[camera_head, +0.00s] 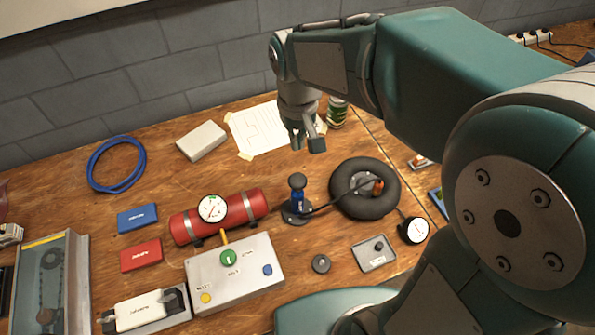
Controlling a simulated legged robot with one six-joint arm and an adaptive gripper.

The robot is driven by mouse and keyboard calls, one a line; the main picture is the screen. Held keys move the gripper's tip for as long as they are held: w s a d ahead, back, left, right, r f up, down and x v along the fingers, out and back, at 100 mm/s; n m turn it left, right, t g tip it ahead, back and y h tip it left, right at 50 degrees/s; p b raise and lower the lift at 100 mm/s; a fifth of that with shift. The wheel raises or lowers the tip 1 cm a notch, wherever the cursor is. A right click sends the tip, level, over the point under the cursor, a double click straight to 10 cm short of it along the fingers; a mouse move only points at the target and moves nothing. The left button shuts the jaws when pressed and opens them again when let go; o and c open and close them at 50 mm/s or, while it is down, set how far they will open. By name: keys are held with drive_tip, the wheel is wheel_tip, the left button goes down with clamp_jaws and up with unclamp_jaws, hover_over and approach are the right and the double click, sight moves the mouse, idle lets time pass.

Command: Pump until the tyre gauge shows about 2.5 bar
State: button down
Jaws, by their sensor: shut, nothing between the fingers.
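The black tyre (347,205) lies flat on the bench with an orange-capped hub in its middle. The tyre gauge (413,230) is a white dial beside the tyre at its lower right; its reading is too small to tell. The hand pump (297,203), with a blue body and a dark round knob on top, stands upright just left of the tyre, with a black hose running to it. My gripper (305,147) is shut and empty. It appears above and behind the pump, apart from it.
A red cylinder (240,205) with its own dial lies left of the pump. A grey box (248,283) with buttons is in front of it. A can (337,112) and taped paper (262,130) are behind. A small tray (363,262) is in front of the tyre.

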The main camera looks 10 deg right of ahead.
sight(298, 179)
wheel_tip(298, 179, down, 11)
drive_tip(key=shift+f, duration=0.15)
idle(0.4)
wheel_tip(298, 179, down, 3)
drive_tip(key=shift+r, duration=0.15)
drive_tip(key=shift+s+f, duration=0.1)
drive_tip(key=shift+f, duration=0.1)
drive_tip(key=shift+r, duration=0.1)
